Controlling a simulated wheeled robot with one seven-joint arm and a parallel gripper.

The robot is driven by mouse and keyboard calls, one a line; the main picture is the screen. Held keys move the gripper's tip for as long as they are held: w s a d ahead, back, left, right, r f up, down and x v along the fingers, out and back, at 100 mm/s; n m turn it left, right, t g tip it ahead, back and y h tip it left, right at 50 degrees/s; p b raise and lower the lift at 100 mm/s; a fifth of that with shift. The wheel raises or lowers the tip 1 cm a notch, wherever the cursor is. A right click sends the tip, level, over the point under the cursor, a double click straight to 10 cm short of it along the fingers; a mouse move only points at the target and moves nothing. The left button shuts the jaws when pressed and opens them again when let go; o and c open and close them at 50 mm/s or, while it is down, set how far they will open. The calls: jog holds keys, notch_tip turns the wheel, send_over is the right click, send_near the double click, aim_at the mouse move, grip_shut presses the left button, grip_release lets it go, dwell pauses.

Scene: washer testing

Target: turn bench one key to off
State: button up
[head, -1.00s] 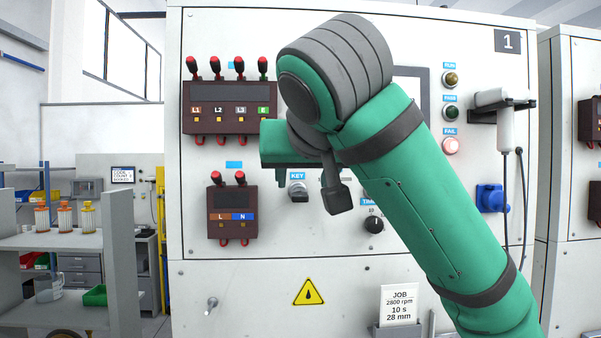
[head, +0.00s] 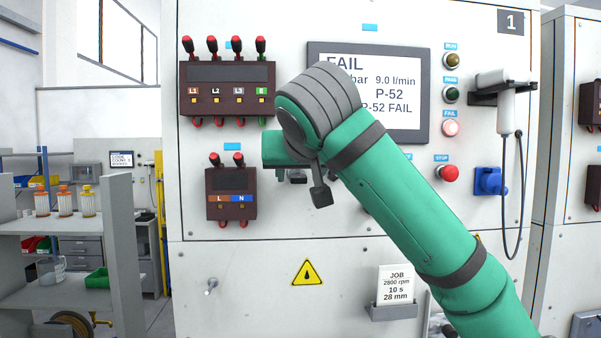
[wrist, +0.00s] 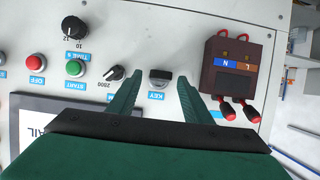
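The key switch (wrist: 160,78) of bench one has a dark handle on a pale base above an upside-down KEY label in the wrist view. Its dark bar lies crosswise in that picture. My gripper (wrist: 159,74) is open, with one green finger on each side of the key and a gap to both. Whether the fingertips reach as deep as the handle I cannot tell. In the head view the key (head: 298,176) is mostly hidden behind my green gripper and wrist. Bench one (head: 340,255) is the white panel marked 1.
Beside the key are a brown L/N terminal block (wrist: 232,75) with red plugs and a black knob (wrist: 115,73). Green START (wrist: 75,68) and red OFF (wrist: 36,62) buttons sit further left. The screen (head: 400,110) reads FAIL, and the red FAIL lamp (head: 451,128) is lit.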

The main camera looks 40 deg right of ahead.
jog(key=c, duration=0.9)
jog(key=shift+w+a+n+g+h, duration=0.1)
jog(key=shift+n+g+h, duration=0.2)
jog(key=shift+n+h, duration=0.7)
jog(key=shift+a+f, duration=0.1)
jog(key=shift+n, duration=0.6)
jog(key=shift+n+g+h, duration=0.3)
jog(key=shift+n+h, duration=0.3)
jog(key=shift+n, duration=0.2)
